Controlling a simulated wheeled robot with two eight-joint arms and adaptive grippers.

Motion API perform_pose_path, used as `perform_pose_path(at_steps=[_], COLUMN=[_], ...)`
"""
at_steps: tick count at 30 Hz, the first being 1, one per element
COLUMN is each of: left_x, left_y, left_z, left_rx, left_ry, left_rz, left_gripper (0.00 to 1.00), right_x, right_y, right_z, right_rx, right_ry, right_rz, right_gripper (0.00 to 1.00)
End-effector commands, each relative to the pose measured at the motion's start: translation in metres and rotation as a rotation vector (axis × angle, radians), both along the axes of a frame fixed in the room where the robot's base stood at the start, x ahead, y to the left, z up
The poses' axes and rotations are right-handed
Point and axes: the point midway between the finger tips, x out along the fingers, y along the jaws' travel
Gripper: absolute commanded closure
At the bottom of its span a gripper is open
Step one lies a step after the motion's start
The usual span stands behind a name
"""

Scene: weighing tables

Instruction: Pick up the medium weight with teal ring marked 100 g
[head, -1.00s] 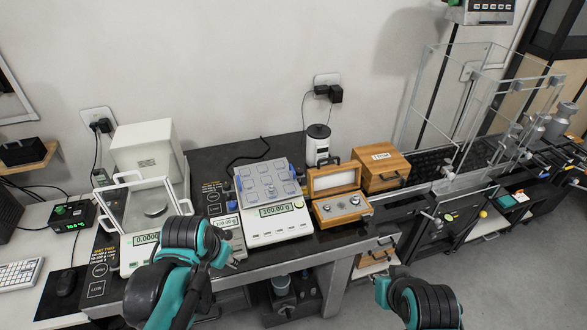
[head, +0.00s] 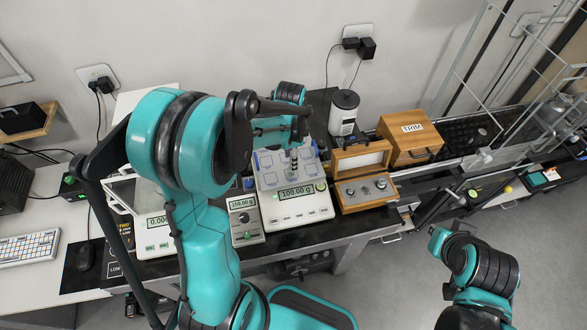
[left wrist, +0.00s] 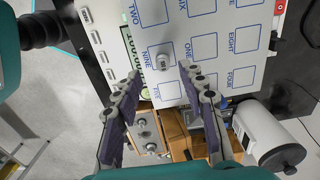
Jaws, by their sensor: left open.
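A small metal weight (left wrist: 162,62) stands on the white numbered plate (left wrist: 205,60) of a balance in the left wrist view. In the head view the balance (head: 290,218) reads 100.00 g. Its ring colour and mark are too small to read. My left gripper (left wrist: 160,71) is open, its two fingers on either side of the weight in the picture and apart from it. In the head view the left gripper hangs over the plate, partly hidden by my arm.
An open wooden box (head: 372,204) with several metal weights stands right of the balance. A wooden TRIM box (head: 413,140) and a white cylinder (head: 343,115) stand behind. A small balance (head: 245,218) is to the left. Glass panels rise at the right.

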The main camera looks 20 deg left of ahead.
Motion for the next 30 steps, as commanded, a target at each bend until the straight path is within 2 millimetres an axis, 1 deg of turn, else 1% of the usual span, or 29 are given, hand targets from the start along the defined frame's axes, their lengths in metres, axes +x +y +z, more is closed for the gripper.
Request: perform_pose_path(at_steps=[1, 3, 6, 10, 16, 17, 18, 21, 30], left_x=[0.002, 0.003, 0.003, 0.003, 0.003, 0.003, 0.003, 0.003, 0.003], left_y=[0.000, 0.000, 0.000, 0.000, 0.000, 0.000, 0.000, 0.000, 0.000], left_z=[-0.010, -0.022, -0.035, -0.042, -0.041, -0.041, -0.041, -0.041, -0.041], left_rx=[0.000, 0.001, 0.001, 0.000, 0.000, 0.000, 0.000, 0.000, 0.000], left_ry=[0.000, -0.001, -0.001, -0.001, -0.001, -0.001, -0.001, -0.001, -0.001], left_rz=[0.000, 0.000, 0.000, 0.001, 0.001, 0.001, 0.001, 0.001, 0.001], left_gripper=[0.59, 0.59, 0.59, 0.59, 0.59, 0.67, 0.77, 1.00, 1.00], right_x=[0.000, 0.000, 0.000, 0.000, 0.000, 0.000, 0.000, 0.000, 0.000], right_y=[0.000, 0.000, 0.000, 0.000, 0.000, 0.000, 0.000, 0.000, 0.000], right_z=[-0.005, -0.009, -0.011, -0.013, -0.012, -0.012, -0.012, -0.012, -0.012], right_rx=[0.000, 0.000, 0.000, 0.000, 0.000, 0.000, 0.000, 0.000, 0.000], right_ry=[0.000, 0.000, 0.000, 0.000, 0.000, 0.000, 0.000, 0.000, 0.000], right_rz=[0.000, 0.000, 0.000, 0.000, 0.000, 0.000, 0.000, 0.000, 0.000], right_gripper=[1.00, 1.00, 1.00, 1.00, 1.00, 1.00, 1.00, 1.00, 1.00])
